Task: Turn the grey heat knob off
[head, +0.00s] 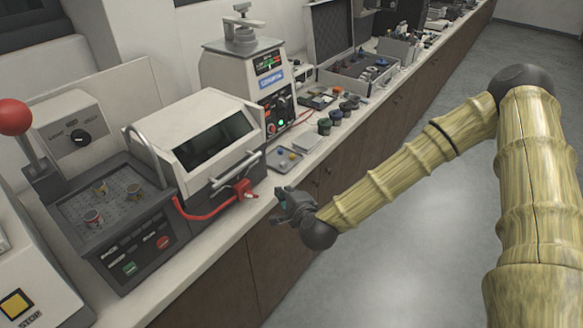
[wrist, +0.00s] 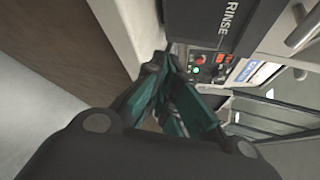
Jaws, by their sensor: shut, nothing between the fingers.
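The white mounting press (head: 235,75) stands at the back of the bench, with a dark front panel (head: 280,107) carrying a lit display, a green light and small round controls. A grey knob is too small to single out there. The panel (wrist: 207,62) also shows in the wrist view, turned sideways, with red and green lights, beyond my fingertips. My gripper (head: 284,202) is shut and empty, in front of the bench edge and well short of the press. Its teal fingers (wrist: 172,95) come together in the wrist view.
A white machine with a dark window (head: 215,140) and red hose (head: 212,212) stands nearest my gripper. Further left is a unit with a black dial (head: 81,137) and a red-ball lever (head: 16,117). A small tray (head: 284,158) and several dark jars lie near the press. The floor (head: 400,240) is clear.

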